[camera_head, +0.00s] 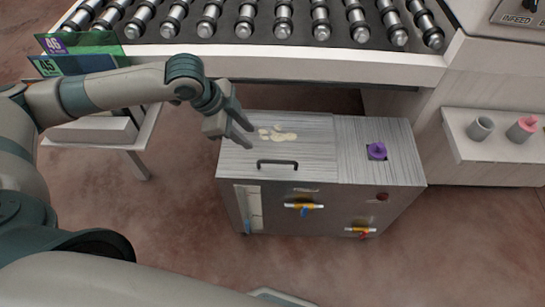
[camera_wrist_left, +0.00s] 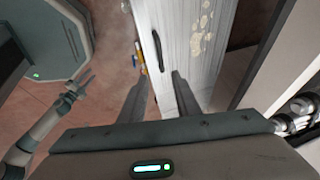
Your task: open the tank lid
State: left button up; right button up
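The tank (camera_head: 335,200) is a grey metal box below the roller conveyor. Its lid (camera_head: 235,160) is the left part of the brushed top, lying flat and closed, with pale stains. A black bar handle (camera_head: 277,163) runs along the lid's front edge. My left gripper (camera_head: 251,138) is open and empty above the lid's left side, behind and left of the handle. In the left wrist view the handle (camera_wrist_left: 158,47) shows beyond the parted fingers (camera_wrist_left: 160,88), not between them. My right gripper (camera_wrist_left: 88,77) shows small at the left of that view, its fingers apart and empty.
A purple knob (camera_head: 377,151) stands on the fixed right part of the top. The conveyor frame (camera_head: 300,65) overhangs behind. A shelf with cups (camera_head: 480,128) is at right. The floor in front is clear.

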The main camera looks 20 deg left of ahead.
aim_at(275, 161)
pick_arm(q)
jog(key=shift+f, duration=0.1)
